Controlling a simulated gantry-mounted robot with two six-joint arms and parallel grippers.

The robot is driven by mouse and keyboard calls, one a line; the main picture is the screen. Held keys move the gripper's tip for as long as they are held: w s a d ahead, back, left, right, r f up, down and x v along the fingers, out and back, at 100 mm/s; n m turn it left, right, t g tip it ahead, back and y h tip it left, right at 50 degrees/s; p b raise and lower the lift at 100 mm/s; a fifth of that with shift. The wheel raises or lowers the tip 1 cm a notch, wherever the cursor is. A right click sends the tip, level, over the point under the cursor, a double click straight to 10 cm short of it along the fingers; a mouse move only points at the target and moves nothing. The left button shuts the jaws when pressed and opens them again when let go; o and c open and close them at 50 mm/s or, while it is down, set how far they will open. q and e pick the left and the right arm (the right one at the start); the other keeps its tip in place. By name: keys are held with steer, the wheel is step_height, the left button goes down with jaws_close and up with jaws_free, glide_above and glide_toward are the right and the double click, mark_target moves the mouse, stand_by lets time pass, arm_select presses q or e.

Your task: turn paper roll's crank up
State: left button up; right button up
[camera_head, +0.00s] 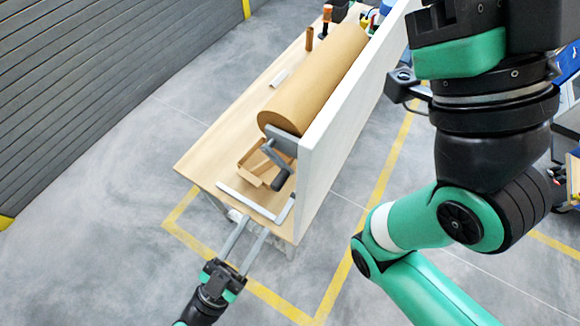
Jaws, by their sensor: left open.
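The brown paper roll (318,78) lies along the wooden table, beside a tall white panel (345,110). Its grey crank (278,158) is at the near end of the roll, with a dark handle (282,180) hanging low toward the table. My left gripper (248,240) is at the table's near end, below the crank in the picture and apart from it. Its two long fingers are spread with nothing between them. My right arm fills the right side, but its gripper is out of the picture.
A white bracket (262,207) lies at the near edge of the wooden table (215,150). Tools (326,18) stand at the far end. The floor left of the table is clear.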

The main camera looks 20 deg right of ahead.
mark_target(281, 185)
arm_select(q)
steer(key=x, duration=1.1)
steer(key=shift+r, duration=0.15)
jaws_close()
steer(key=c, duration=0.7)
jaws_free()
steer(key=o, duration=0.7)
steer(key=v, duration=1.1)
steer(key=shift+a, duration=0.2)
